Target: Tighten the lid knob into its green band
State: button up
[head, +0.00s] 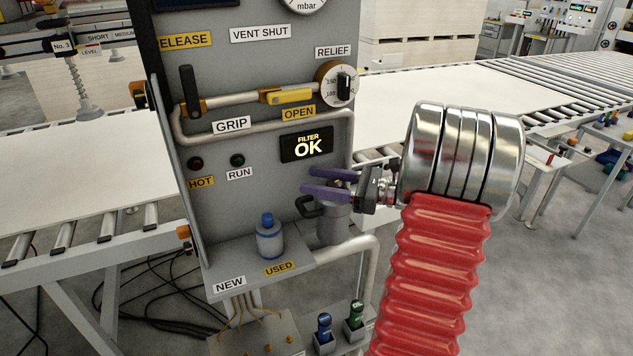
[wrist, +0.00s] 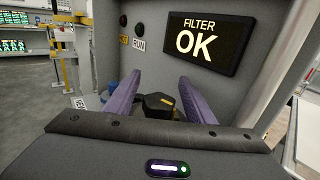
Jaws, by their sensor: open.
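My gripper (head: 308,181) has two purple fingers, open with nothing between the tips in the head view, in front of the grey panel and just above the filter canister (head: 333,230). In the wrist view my gripper (wrist: 158,90) frames a black lid knob (wrist: 158,106) with a yellow pointer line. The knob shows in the gap between the fingers, and I cannot tell whether they touch it. In the head view a black lid part (head: 309,207) sticks out at the canister's top left. I cannot make out a green band in either view.
A display (head: 307,147) reads FILTER OK above my gripper. A blue-capped bottle (head: 268,238) stands on the shelf (head: 240,262) left of the canister. A pipe (head: 350,250) runs beside the canister. A yellow lever (head: 288,96) and a relief dial (head: 336,84) are higher up.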

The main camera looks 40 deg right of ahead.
jog(key=shift+c, duration=0.4)
jog(key=shift+a, duration=0.15)
jog(key=c, duration=1)
jog(key=shift+w+m+t+h, duration=0.1)
jog(key=shift+m+t+h, duration=0.2)
jog(key=shift+m+h, duration=0.15)
jog(key=m+t+h, duration=0.1)
jog(key=h, duration=0.1)
jog(key=d+m+h, duration=0.1)
jog(key=h, duration=0.1)
jog(key=shift+w+d+m+t, duration=0.1)
jog(key=shift+w+m+t, duration=0.1)
jog(key=shift+m+t, duration=0.2)
jog(key=shift+d+m+t+h, duration=0.15)
jog(key=shift+d+m+h, duration=0.1)
jog(key=shift+m+h, duration=0.7)
jog(key=shift+d+m+t+h, duration=0.15)
jog(key=shift+d+m+h, duration=0.2)
jog(key=shift+h, duration=0.95)
jog(key=o, duration=1.1)
